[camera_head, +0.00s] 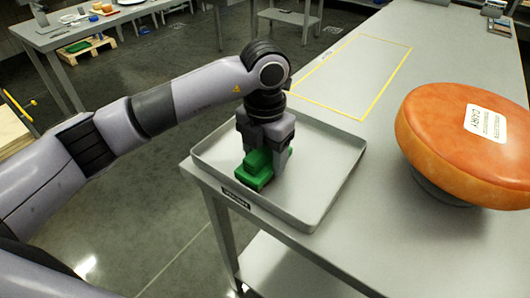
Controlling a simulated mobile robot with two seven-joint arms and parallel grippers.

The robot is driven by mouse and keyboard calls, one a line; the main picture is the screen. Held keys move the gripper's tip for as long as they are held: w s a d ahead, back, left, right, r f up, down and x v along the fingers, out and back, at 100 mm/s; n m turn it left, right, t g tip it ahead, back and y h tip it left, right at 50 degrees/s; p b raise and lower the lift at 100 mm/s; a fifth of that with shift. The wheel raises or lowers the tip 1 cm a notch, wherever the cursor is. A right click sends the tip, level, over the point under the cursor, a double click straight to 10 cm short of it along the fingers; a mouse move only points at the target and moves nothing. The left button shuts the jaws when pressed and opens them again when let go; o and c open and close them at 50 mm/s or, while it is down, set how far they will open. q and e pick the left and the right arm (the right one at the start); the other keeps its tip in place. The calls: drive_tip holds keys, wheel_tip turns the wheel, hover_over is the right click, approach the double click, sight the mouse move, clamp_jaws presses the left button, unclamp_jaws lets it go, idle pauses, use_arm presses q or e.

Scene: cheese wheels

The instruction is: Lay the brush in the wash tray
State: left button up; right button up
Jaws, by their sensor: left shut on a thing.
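The brush (254,170) is a green block with a raised handle part. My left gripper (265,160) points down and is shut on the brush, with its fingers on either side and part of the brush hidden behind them. The wash tray (321,178) is a shallow light grey tray at the table's near left corner. The brush is over the tray's left part, inside its rim as seen from here. I cannot tell whether it touches the tray floor. My right gripper is not in view.
A large orange cheese wheel (440,135) with a white label sits on a dark round support to the right. A yellow outlined rectangle (357,70) marks bare tabletop behind the tray. The table's left edge runs close beside the tray. Another cluttered table stands at the back left.

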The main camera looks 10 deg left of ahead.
use_arm(q)
drive_tip(key=shift+f, duration=0.2)
drive_tip(key=o, duration=1)
drive_tip(key=shift+r, duration=0.15)
drive_tip(key=shift+r, duration=0.2)
wheel_tip(320, 180, up, 12)
drive_tip(key=shift+f+b, duration=0.15)
drive_tip(key=shift+b, duration=0.35)
